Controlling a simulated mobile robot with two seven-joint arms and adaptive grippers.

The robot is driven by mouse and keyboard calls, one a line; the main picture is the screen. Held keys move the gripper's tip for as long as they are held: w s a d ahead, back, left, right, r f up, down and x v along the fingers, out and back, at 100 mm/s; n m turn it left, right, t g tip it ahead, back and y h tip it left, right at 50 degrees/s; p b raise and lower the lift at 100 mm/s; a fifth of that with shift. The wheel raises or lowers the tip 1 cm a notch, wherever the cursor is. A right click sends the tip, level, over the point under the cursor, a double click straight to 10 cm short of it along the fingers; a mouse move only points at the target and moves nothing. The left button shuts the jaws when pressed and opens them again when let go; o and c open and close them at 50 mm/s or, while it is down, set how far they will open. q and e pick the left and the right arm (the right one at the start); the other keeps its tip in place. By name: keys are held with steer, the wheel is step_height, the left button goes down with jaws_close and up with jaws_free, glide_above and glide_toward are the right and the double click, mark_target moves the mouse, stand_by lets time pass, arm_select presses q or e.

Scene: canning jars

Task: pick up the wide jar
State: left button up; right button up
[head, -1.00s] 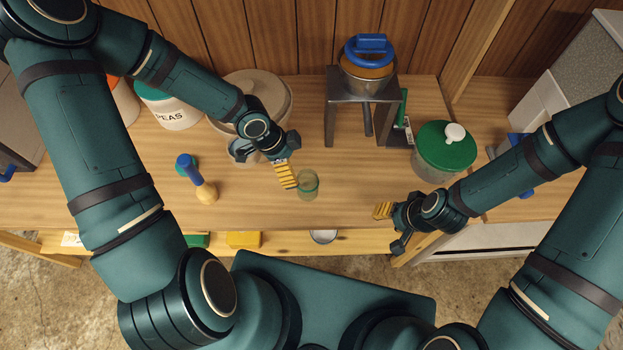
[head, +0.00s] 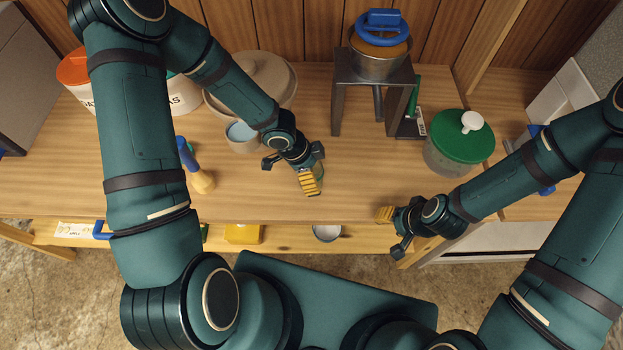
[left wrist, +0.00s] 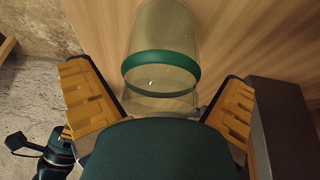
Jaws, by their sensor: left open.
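In the left wrist view the jar (left wrist: 160,45) is large and lies ahead, between the two yellow-padded fingers of that gripper (left wrist: 158,80). The fingers are spread and the jar's near end is hidden by the gripper body.
A blue-handled tool (head: 196,170), a small cup (head: 242,137) and a beige pot (head: 280,82) stand to the left. A dark metal stand (head: 343,105) is behind, and a green-lidded container (head: 458,142) is to the right. The bench between is clear.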

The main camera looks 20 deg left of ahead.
arm_select(q)
steer(key=c, duration=1.4)
